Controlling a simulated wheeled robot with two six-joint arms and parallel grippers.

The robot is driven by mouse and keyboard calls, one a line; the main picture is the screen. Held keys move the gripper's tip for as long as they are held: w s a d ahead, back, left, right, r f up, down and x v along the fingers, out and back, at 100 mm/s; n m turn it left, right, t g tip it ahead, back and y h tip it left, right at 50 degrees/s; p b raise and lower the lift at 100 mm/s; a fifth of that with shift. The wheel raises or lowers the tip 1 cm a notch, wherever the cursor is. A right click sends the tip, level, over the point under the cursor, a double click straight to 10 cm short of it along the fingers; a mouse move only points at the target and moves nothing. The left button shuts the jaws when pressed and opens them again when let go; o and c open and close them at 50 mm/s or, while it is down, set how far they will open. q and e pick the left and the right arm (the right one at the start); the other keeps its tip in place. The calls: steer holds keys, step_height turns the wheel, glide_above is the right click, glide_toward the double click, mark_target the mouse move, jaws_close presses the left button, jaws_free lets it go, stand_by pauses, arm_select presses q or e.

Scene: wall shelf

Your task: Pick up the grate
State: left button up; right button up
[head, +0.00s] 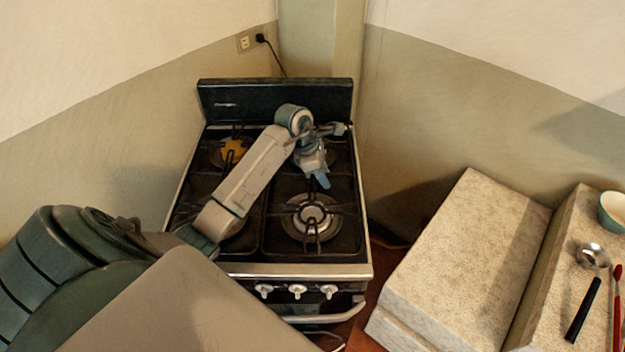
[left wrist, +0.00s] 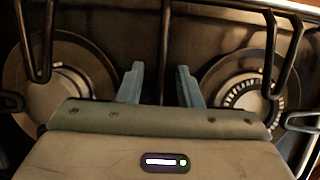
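The stove's black wire grates show over the burners. The front right grate (head: 313,236) sits over a round silver burner. My left gripper (head: 321,181) is over the right half of the stove, just behind that grate, with its fingers pointing down. In the left wrist view the gripper (left wrist: 160,85) is open, its two grey-blue fingers apart. A dark grate bar (left wrist: 166,40) runs between the fingers in the picture; I cannot tell whether they touch it. My arm hides part of the left burners. My right gripper is not in view.
The stove (head: 300,270) stands in a corner, its black back panel (head: 275,100) close behind my arm. A stone-topped counter (head: 465,265) is at the right, holding a ladle (head: 585,300), a red-handled utensil (head: 617,305) and a teal bowl (head: 613,210).

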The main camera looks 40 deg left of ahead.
arm_select(q)
steer(key=shift+r, duration=0.1)
jaws_close()
stand_by(1.2)
